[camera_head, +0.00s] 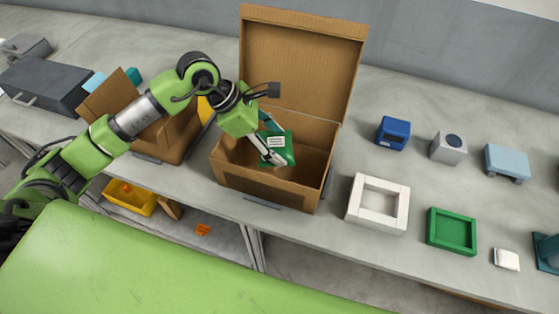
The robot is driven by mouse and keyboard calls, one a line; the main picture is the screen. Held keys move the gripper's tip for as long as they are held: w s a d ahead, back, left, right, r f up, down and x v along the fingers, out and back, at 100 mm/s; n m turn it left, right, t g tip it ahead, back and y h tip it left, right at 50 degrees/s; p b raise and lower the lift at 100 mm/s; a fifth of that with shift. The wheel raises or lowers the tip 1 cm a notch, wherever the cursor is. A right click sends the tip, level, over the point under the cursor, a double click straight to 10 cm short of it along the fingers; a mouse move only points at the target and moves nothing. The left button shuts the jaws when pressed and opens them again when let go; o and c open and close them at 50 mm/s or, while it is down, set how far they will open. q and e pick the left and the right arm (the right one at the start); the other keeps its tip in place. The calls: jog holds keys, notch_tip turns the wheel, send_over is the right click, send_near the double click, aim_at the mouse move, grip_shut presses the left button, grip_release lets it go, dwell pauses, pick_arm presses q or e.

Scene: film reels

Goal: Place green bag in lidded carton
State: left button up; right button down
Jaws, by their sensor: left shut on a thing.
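The lidded carton (262,187) is a brown cardboard box on the grey table, with its lid (300,61) standing open at the back. My left gripper (274,158) reaches down into the carton's opening from the left. It is shut on the green bag (287,153), which has a white label. The bag is inside the carton's outline, near its middle; I cannot tell whether it touches the bottom. Part of the bag is hidden by the gripper. My right gripper is not in view.
Another open brown box (172,144) stands left of the carton, behind my left arm. Right of the carton are a white square tray (402,208), a green tray (431,229), a blue device (393,132) and a grey box (448,148). A yellow bin (143,203) sits below the table.

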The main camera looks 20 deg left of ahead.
pick_arm(q)
notch_tip(320, 180, down, 3)
jog(key=shift+d+r+p, duration=0.15)
jog(key=shift+r+p, duration=0.05)
jog(key=shift+p, duration=0.1)
jog(key=shift+f, duration=0.65)
notch_tip(320, 180, down, 2)
jog(key=shift+f+p, duration=0.15)
jog(key=shift+p, duration=0.3)
jog(key=shift+f, duration=0.35)
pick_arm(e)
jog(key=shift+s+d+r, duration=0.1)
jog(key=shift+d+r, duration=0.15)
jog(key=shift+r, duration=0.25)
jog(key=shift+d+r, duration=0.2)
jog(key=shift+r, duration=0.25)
pick_arm(q)
jog(key=shift+f, duration=0.1)
jog(key=o, duration=1.2)
jog(key=shift+o, duration=0.2)
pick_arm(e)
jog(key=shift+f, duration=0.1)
